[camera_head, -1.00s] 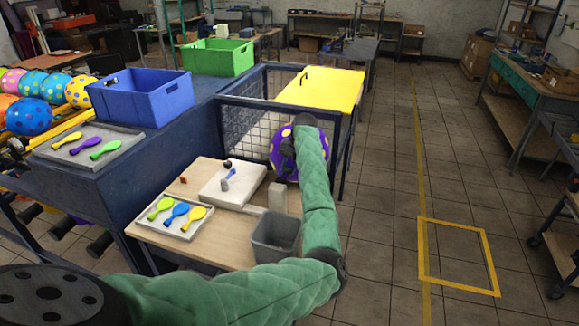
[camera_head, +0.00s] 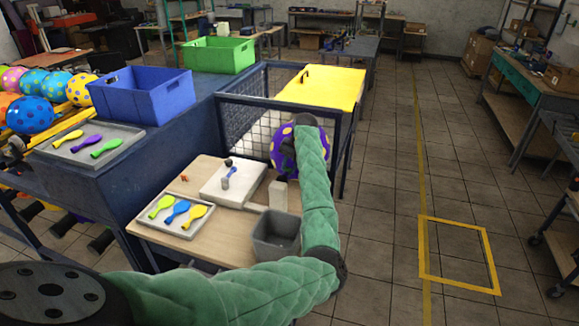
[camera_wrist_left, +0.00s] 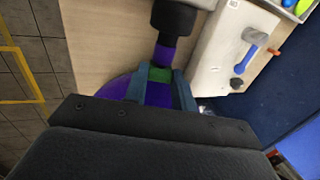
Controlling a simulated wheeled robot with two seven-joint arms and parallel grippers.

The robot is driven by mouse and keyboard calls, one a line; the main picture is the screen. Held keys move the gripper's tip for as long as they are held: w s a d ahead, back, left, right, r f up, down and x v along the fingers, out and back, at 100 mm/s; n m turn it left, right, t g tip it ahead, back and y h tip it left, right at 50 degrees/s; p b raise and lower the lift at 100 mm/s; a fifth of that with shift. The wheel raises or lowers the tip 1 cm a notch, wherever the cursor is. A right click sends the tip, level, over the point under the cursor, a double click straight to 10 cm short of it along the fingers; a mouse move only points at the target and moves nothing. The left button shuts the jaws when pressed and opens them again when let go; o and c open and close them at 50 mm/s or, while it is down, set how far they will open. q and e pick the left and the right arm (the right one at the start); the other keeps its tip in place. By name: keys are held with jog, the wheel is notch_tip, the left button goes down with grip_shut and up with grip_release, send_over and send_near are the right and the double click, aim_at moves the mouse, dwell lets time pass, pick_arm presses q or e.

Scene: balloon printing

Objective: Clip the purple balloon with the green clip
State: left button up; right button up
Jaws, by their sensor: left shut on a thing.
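The purple balloon with yellow dots (camera_head: 279,150) is at the far right edge of the wooden work table, partly hidden by my left arm. In the left wrist view, its purple neck (camera_wrist_left: 165,53) runs into a black nozzle, and part of its body (camera_wrist_left: 117,88) shows behind the fingers. The green clip (camera_wrist_left: 159,75) is at the neck, just below the nozzle. My left gripper (camera_wrist_left: 158,90) is shut on the green clip, with a blue-grey finger on either side. In the head view, my left gripper (camera_head: 287,148) is mostly hidden. My right gripper is not in view.
A white printing box (camera_head: 212,194) with a small blue lever stands on the wooden table (camera_head: 205,252). A tray (camera_head: 190,229) holds deflated balloons. A grey bin (camera_head: 277,236) stands at the front right. A wire-mesh cage (camera_head: 240,125) is behind.

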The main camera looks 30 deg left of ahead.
pick_arm(q)
jog(key=shift+f, duration=0.25)
dwell(0.4)
jog(key=o, duration=0.9)
jog(key=shift+r, duration=0.1)
jog(key=p+v, duration=0.2)
jog(key=v, duration=0.1)
jog(key=shift+p, duration=0.4)
jog(key=shift+p+v, duration=0.9)
jog(key=shift+v, duration=2.05)
